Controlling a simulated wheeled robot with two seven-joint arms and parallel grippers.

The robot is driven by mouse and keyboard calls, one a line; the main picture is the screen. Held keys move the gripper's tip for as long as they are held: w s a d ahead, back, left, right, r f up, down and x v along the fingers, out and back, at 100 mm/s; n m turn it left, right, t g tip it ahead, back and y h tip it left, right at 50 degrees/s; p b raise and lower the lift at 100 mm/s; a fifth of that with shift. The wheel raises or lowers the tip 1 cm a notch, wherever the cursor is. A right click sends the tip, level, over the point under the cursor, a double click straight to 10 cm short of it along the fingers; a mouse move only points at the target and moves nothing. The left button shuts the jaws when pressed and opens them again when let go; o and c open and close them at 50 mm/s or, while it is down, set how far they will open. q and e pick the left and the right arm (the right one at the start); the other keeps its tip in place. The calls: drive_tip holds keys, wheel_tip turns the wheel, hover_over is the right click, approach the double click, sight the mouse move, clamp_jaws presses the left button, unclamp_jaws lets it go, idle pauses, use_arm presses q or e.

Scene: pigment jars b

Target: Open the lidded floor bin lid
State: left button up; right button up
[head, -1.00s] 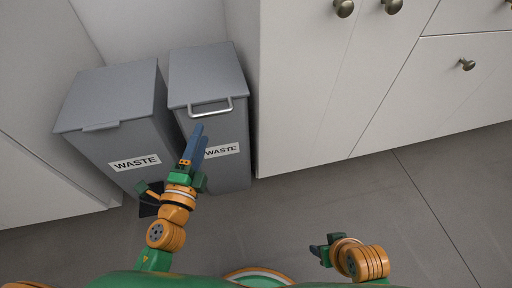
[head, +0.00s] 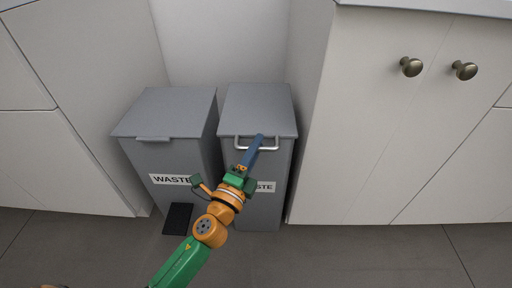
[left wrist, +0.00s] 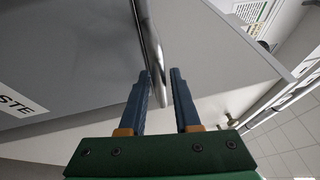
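Two grey lidded bins stand side by side on the floor. The right bin (head: 257,205) has a flat shut lid (head: 257,103) with a silvery bar handle (head: 272,148) at its front edge. The left bin (head: 170,160) also has its lid (head: 168,112) shut, with a small front lip and a black pedal. My left gripper (head: 259,138) is at the right bin's handle. In the left wrist view, its blue fingers (left wrist: 162,76) are apart, with the handle bar (left wrist: 151,45) running between them. I cannot tell whether they touch it. My right gripper is out of view.
White cabinets stand close on both sides of the bins; the right cabinet (head: 375,130) has round knobs. A white wall (head: 225,45) is behind the bins. The grey floor (head: 340,255) in front is clear.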

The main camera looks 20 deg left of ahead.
use_arm(q)
clamp_jaws()
idle(1.2)
